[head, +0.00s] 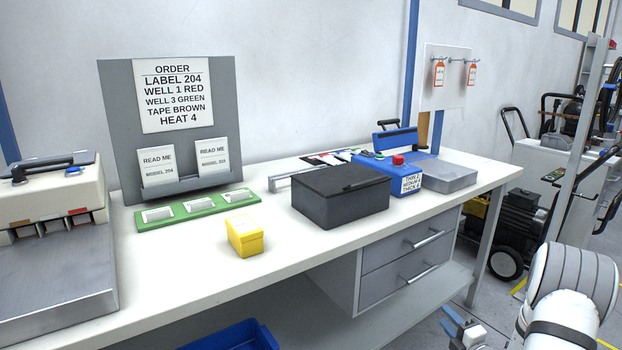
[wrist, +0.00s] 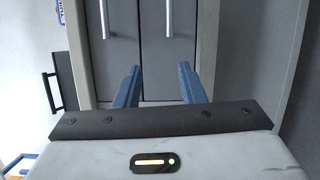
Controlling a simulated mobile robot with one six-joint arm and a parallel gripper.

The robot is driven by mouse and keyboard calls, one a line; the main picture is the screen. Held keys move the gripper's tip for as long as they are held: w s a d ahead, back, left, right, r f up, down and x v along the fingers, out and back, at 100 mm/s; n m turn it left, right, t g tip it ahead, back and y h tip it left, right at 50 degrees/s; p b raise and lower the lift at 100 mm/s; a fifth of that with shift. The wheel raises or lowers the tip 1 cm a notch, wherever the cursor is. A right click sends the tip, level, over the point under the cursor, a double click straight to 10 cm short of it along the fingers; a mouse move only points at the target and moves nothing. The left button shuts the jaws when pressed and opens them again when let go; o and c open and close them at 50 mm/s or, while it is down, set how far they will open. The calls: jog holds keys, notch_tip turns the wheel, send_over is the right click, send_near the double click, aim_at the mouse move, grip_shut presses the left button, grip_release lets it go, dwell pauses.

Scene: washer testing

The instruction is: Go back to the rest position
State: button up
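My gripper (wrist: 157,85) shows in the wrist view with its two blue fingers apart and nothing between them. Beyond the fingers are the grey drawers (wrist: 140,45) of the bench, both closed, with bar handles. In the head view, my arm is at the lower right, and part of my gripper (head: 455,325) shows at the bottom edge, in front of the bench and below its top. It touches nothing that I can see. The drawer unit (head: 385,275) is to the left of it.
The white bench (head: 290,250) carries a black box (head: 340,197), a yellow box (head: 244,237), a green tray (head: 150,225), a blue device (head: 390,170) and an order board (head: 112,130). A blue bin (head: 235,337) is below. Wheeled equipment (head: 503,262) stands at the right.

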jog(key=s+a+r+n+g+y+p, duration=0.2)
jog(key=a+r+n+g+y+p, duration=0.2)
jog(key=a+r+n, duration=0.4)
jog(key=s+a+r+n+g+y+p, duration=0.2)
jog(key=a+r+n+g+y+p, duration=0.15)
jog(key=a+r+n, duration=0.45)
jog(key=s+a+r+n+g+p, duration=0.6)
jog(key=s+a+r+n, duration=0.4)
jog(key=s+r+n+g+h+p, duration=0.4)
jog(key=s+r+n+h+p, duration=0.2)
jog(key=s+r+n+p, duration=0.45)
jog(key=s+d+r+n+t+h+p, duration=0.2)
jog(key=s+d+r+n+h+p, duration=0.1)
jog(key=n, duration=1)
notch_tip(320, 180, up, 4)
jog(key=s+d+h, duration=0.1)
jog(key=s+h, duration=0.1)
jog(key=h, duration=0.1)
jog(key=shift+s+d+r+n+t, duration=0.15)
jog(key=shift+d+r+n+t, duration=0.05)
jog(key=shift+d+n+t, duration=0.15)
